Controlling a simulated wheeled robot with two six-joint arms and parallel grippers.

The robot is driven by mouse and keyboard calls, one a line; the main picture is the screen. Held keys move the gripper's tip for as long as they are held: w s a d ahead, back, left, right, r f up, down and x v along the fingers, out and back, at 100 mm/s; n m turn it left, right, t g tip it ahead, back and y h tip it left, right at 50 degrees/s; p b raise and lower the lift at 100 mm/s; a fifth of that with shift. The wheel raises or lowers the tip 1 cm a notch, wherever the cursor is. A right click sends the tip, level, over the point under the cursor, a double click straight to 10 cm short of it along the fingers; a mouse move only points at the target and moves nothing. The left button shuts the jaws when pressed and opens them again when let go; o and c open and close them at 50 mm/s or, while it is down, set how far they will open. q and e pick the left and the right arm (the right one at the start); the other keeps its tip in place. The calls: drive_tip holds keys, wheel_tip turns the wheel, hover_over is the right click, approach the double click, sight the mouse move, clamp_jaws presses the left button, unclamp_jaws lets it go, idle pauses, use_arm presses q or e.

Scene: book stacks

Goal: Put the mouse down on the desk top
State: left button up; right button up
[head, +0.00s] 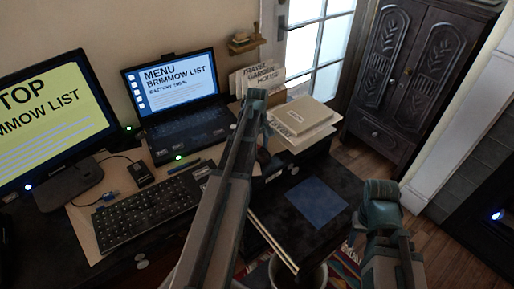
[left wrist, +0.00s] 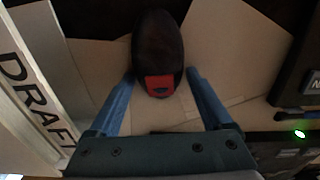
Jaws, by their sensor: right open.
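The mouse (left wrist: 158,50) is dark with a red patch at its near end. In the left wrist view it sits between the two blue fingers of my left gripper (left wrist: 161,74), whose tips press close to its sides. Tan sheets lie below it; I cannot tell whether it touches them. In the head view my left arm hides most of that spot. The desk top (head: 85,222) carries a tan mat and a keyboard. My right gripper (head: 354,236) is open and empty, low at the right, apart from the mouse.
A laptop (head: 182,125), a monitor (head: 45,115) and a black keyboard (head: 145,210) fill the left side. Stacked papers and folders (head: 303,115) lie right of the laptop. A dark surface with a blue square (head: 317,200) is mostly clear. A bin (head: 312,276) stands at the front.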

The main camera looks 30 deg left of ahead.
use_arm(q)
drive_tip(key=shift+o, duration=0.9)
drive_tip(key=shift+r, duration=0.15)
wheel_tip(320, 180, up, 12)
drive_tip(key=p, duration=1.2)
